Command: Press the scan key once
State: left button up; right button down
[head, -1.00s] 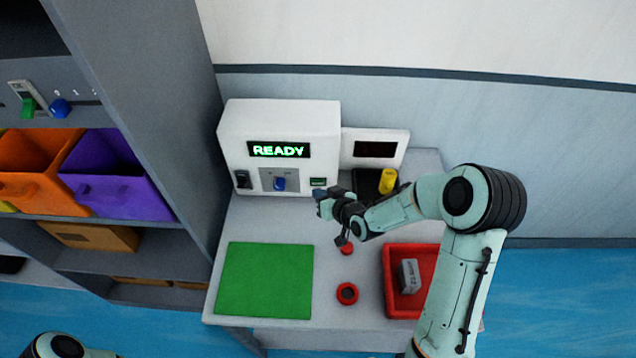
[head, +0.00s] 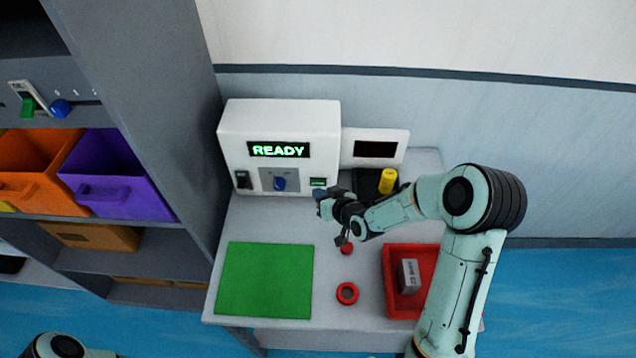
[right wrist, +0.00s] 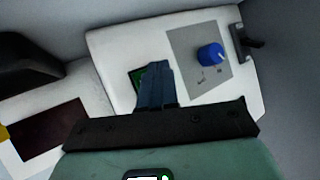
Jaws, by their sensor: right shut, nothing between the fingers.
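The white scanner box (head: 235,125) stands at the back of the table, and its display (head: 279,150) reads READY in green. A small green-lit key (head: 318,182) is at the lower right of its front face. My right gripper (head: 319,196) is shut and empty, just in front of and slightly below this key. In the right wrist view the shut fingers (right wrist: 154,84) overlap the green key (right wrist: 137,79) and partly hide it. Whether they touch it cannot be told. Of my left arm only a part shows at the bottom left; its gripper is out of view.
A blue knob (head: 280,184) and a black switch (head: 243,179) sit left of the key. A yellow cylinder (head: 388,181) stands on a dark pad to the right. A green mat (head: 265,280), red ring (head: 347,293) and red tray (head: 393,306) with a grey box are nearer.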

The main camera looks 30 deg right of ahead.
dwell(0.7)
pick_arm(q)
jog(key=shift+s+f, duration=0.15)
jog(key=shift+f, duration=0.05)
pick_arm(e)
jog(key=shift+w+d, duration=0.2)
jog(key=shift+w, duration=0.15)
pick_arm(q)
jog(key=shift+f, duration=0.1)
pick_arm(e)
jog(key=shift+w+d, duration=0.2)
jog(key=shift+w, duration=0.1)
pick_arm(q)
jog(key=shift+s+b, duration=0.1)
jog(key=shift+b, duration=0.2)
pick_arm(e)
jog(key=shift+s+a, duration=0.15)
jog(key=shift+s, duration=0.15)
pick_arm(q)
jog(key=shift+s+f+b, duration=0.45)
jog(key=shift+f+b, duration=0.05)
jog(key=shift+f, duration=0.2)
pick_arm(e)
jog(key=shift+s+a, duration=0.25)
jog(key=shift+s, duration=0.15)
